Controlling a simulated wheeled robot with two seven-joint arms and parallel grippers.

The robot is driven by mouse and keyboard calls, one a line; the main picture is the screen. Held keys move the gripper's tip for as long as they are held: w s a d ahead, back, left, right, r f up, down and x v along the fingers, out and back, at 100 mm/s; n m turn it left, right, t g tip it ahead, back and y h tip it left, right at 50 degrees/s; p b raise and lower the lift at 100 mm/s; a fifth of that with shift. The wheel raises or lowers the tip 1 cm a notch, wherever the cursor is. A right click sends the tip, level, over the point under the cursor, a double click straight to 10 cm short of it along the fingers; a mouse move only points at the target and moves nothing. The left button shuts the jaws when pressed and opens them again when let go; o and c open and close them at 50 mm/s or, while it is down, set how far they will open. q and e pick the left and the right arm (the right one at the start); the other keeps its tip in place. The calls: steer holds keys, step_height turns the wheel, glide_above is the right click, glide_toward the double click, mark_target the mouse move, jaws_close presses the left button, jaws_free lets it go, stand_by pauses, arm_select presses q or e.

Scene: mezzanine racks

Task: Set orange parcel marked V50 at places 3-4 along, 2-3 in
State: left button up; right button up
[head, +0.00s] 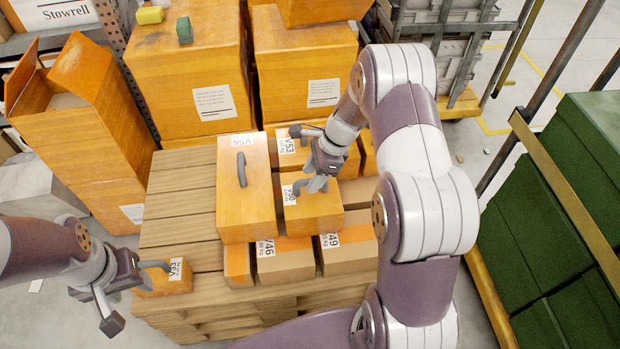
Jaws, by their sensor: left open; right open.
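The orange parcel marked V50 (318,208) sits in the stack on the wooden pallet (178,205), right of the long orange parcel marked V56 (245,205). My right gripper (312,185) is open over the top of V50, at its grey handle. The gripper partly hides the handle, and I cannot tell whether the fingers touch it. My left gripper (122,303) is open and empty at the pallet's front left, beside a small orange parcel marked V33 (165,283).
Parcel V53 (325,158) lies behind V50. Cartons marked V46 (285,263) and V49 (350,255) are in front and lower. The pallet's left slats are bare. Large orange boxes (190,70) stand behind; green crates (560,230) stand right.

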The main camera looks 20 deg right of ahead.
steer(key=p+v, duration=0.2)
steer(key=v, duration=0.8)
steer(key=s+a+r+n+h, duration=0.1)
steer(key=s+a+n, duration=0.3)
steer(key=s+n, duration=0.4)
steer(key=s+a+r+n+h, duration=0.2)
steer(key=s+n, duration=0.6)
steer(key=n, duration=0.5)
steer(key=a+h, duration=0.1)
steer(key=a, duration=0.1)
steer(key=shift+a+r, duration=0.3)
steer(key=shift+a, duration=0.05)
steer(key=shift+s, duration=0.1)
